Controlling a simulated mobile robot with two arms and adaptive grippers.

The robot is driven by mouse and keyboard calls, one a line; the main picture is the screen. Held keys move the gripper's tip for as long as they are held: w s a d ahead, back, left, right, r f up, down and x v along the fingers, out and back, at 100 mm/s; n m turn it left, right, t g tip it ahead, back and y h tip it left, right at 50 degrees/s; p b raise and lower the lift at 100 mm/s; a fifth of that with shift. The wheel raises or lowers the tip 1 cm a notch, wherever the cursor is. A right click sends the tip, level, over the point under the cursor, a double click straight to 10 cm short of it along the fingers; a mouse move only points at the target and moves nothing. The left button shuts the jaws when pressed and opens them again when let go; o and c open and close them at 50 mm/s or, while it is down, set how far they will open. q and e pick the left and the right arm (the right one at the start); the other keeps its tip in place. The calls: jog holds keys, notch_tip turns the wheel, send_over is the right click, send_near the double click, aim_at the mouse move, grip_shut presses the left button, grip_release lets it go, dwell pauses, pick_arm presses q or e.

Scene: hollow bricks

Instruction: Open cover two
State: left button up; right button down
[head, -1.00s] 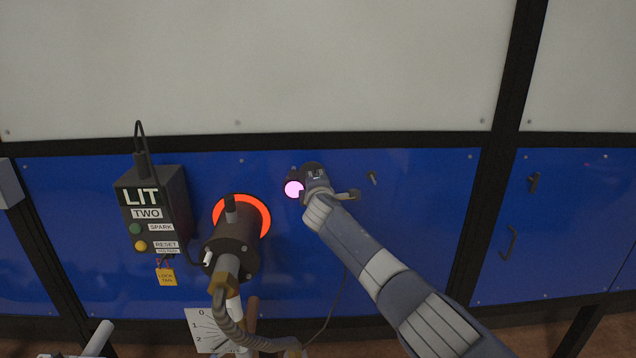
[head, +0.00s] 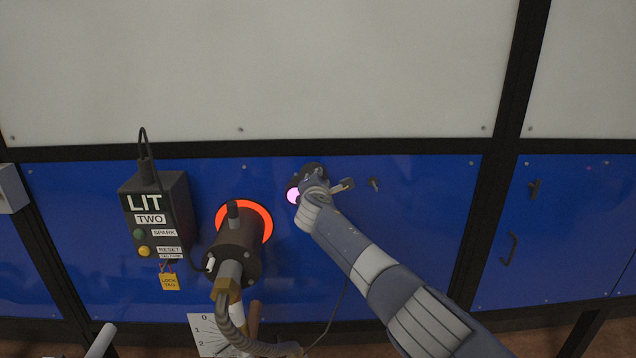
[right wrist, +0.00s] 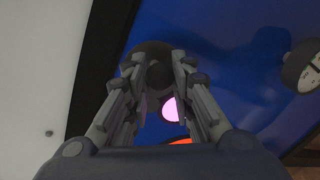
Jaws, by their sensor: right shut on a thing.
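My right gripper (head: 312,182) reaches the blue panel to the right of the burner marked two. In the right wrist view its fingers (right wrist: 160,76) are shut on a dark round part (right wrist: 155,52), which I take for cover two. The same dark cover (head: 313,167) shows in the head view, largely hidden behind the gripper. A glowing pink round opening (head: 292,195) lies just beside it at lower left, partly hidden; it also shows between the fingers in the right wrist view (right wrist: 170,108). My left gripper is not in view.
The burner (head: 235,248) sticks out with an orange glowing ring (head: 267,220) behind it. A dark box reading LIT, TWO (head: 155,215) stands left, with a yellow lock tag (head: 169,283). A small peg (head: 374,184) is right of the gripper. A hose (head: 235,328) hangs below.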

jog(key=shift+f, duration=0.1)
jog(key=c, duration=1.3)
grip_release()
jog(key=shift+a, duration=0.15)
jog(key=shift+c, duration=0.2)
jog(key=shift+s, duration=0.15)
jog(key=d+v, duration=0.1)
jog(key=v, duration=1)
jog(key=shift+s+a, duration=0.35)
jog(key=shift+a, duration=0.1)
